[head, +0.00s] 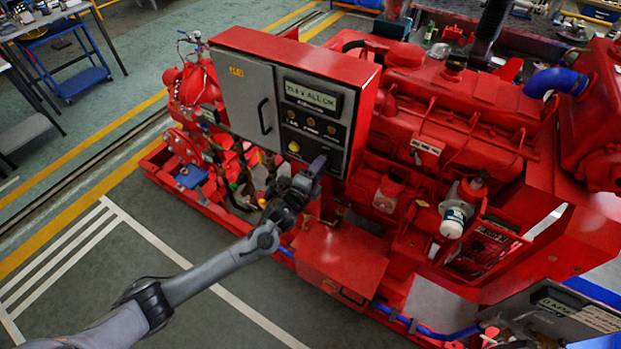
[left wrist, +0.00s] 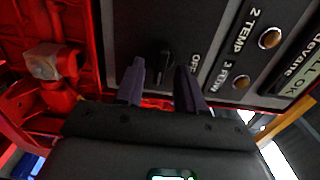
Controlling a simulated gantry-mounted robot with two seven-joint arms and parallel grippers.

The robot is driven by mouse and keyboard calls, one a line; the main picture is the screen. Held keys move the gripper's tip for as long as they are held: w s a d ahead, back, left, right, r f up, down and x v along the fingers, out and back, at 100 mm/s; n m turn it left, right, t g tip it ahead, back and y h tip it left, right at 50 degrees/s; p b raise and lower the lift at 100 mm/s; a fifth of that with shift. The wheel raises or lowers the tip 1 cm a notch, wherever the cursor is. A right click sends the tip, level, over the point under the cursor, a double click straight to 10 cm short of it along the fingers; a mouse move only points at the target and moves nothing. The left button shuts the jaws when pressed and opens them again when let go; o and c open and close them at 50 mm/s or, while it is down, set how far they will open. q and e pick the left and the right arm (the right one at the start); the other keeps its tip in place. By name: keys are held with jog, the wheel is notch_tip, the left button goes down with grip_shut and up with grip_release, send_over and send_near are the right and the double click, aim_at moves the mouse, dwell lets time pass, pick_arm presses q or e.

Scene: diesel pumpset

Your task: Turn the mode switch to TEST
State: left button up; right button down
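The control panel (head: 318,113) is the dark right-hand face of the red cabinet, with a lit display (head: 313,95) at its top. My left gripper (head: 318,166) is at the panel's lower part and covers the switch area in the head view. In the left wrist view, the black mode switch knob (left wrist: 159,58) shows on the dark panel, beside an OFF label (left wrist: 195,64). My left gripper (left wrist: 159,76) has its two fingers apart, one on either side of the knob. Whether they touch it I cannot tell. My right gripper is not in view.
A grey cabinet door (head: 248,100) with a handle is left of the panel. Indicator lamps (left wrist: 270,38) sit beside the switch. The red engine (head: 440,115) fills the right side. A red box (head: 340,255) stands below the panel. The grey floor at the left is open.

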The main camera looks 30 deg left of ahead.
pick_arm(q)
jog(key=s, duration=1)
jog(key=shift+s+a, duration=0.15)
